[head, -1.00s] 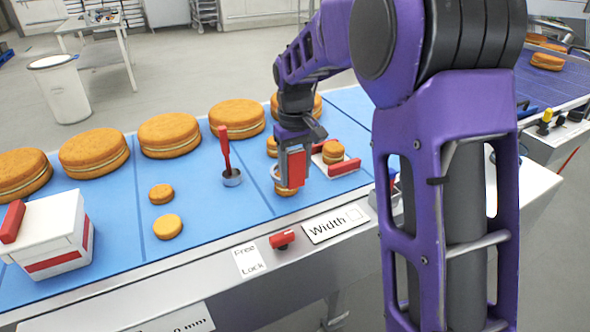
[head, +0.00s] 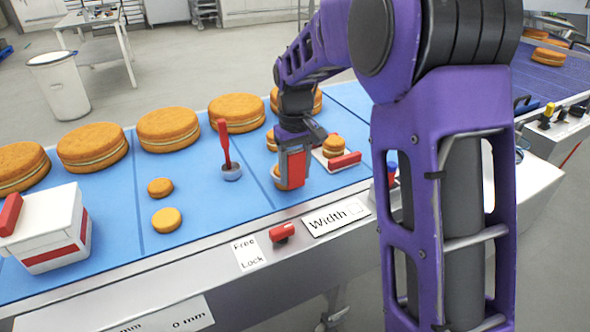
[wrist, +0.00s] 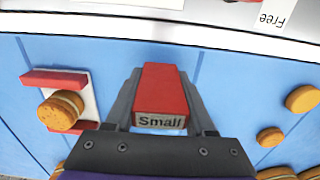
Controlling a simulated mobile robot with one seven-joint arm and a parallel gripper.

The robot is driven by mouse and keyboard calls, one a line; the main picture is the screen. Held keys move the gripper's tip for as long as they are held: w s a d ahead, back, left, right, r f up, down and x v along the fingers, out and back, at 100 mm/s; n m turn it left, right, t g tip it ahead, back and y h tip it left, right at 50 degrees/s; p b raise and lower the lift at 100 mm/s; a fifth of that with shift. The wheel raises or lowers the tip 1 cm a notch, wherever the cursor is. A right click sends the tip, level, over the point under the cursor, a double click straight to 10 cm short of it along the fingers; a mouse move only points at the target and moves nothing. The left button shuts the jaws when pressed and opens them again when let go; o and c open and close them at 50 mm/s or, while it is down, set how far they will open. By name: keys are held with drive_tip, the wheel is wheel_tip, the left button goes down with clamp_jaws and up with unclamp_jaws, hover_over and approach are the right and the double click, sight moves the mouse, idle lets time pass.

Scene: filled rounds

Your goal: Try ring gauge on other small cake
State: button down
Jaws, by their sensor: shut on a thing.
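My gripper (head: 292,172) is shut on the red handle (wrist: 163,92) of the gauge, marked "Small" in the wrist view. The red handle also shows upright in the head view (head: 296,169). A small cake (head: 277,177) lies directly below and beside the handle, partly hidden by it. The gauge's ring is not clearly visible, so I cannot tell whether it is around this cake. Another small cake (head: 271,142) is partly hidden behind the gripper. A small cake (head: 333,146) sits on a white holder with red bars (head: 345,160); this cake also shows in the wrist view (wrist: 60,111).
Two small cakes (head: 160,187) (head: 167,220) lie left on the blue belt (head: 110,215). A red-handled tool (head: 224,145) stands upright between them and my gripper. Large cakes (head: 168,130) line the far side. A white box (head: 45,230) stands front left. A red knob (head: 282,232) is on the front rail.

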sight(295, 151)
drive_tip(key=shift+f+b, duration=0.7)
drive_tip(key=shift+f, duration=0.7)
drive_tip(key=shift+r, duration=0.1)
idle(1.0)
drive_tip(key=shift+r+p, duration=4.1)
drive_tip(key=shift+r, duration=0.75)
drive_tip(key=shift+f, duration=0.1)
